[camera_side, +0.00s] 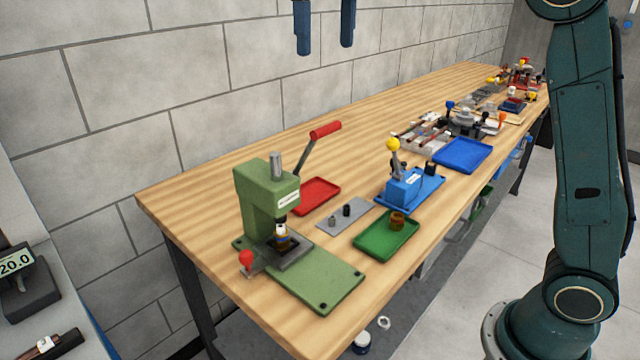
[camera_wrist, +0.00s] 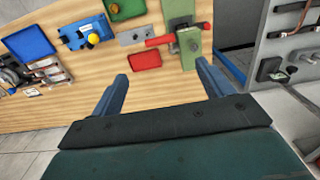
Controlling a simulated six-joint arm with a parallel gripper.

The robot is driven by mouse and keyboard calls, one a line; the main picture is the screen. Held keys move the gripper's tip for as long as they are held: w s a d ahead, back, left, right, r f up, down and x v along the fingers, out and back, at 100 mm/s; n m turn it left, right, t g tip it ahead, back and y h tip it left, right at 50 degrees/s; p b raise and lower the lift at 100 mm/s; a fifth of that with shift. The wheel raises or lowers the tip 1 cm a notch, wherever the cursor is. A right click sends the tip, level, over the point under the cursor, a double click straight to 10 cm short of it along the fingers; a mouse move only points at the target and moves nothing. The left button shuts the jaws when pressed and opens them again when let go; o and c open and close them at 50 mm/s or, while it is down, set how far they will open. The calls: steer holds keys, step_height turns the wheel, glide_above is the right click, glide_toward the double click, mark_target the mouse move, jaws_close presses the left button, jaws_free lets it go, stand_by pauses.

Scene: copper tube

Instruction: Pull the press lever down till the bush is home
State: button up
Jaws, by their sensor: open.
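The green press (camera_side: 268,200) stands at the near end of the wooden bench. Its lever, with a red grip (camera_side: 325,130), slants up and to the right. In the wrist view the press (camera_wrist: 187,40) is at the top, with the red lever grip (camera_wrist: 160,41) to its left. My gripper (camera_side: 325,48) is at the top of the side view, high above the bench and apart from the lever. Its blue fingers are spread and empty, also in the wrist view (camera_wrist: 160,82).
A red tray (camera_side: 316,194) lies behind the press, and a green tray (camera_side: 372,247) with a brown ring is to its right. A blue fixture (camera_side: 408,188) with a yellow knob and a blue tray (camera_side: 463,153) stand further along. The block wall runs behind the bench.

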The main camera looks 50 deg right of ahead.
steer(key=shift+f, duration=6.8)
steer(key=c, duration=1.4)
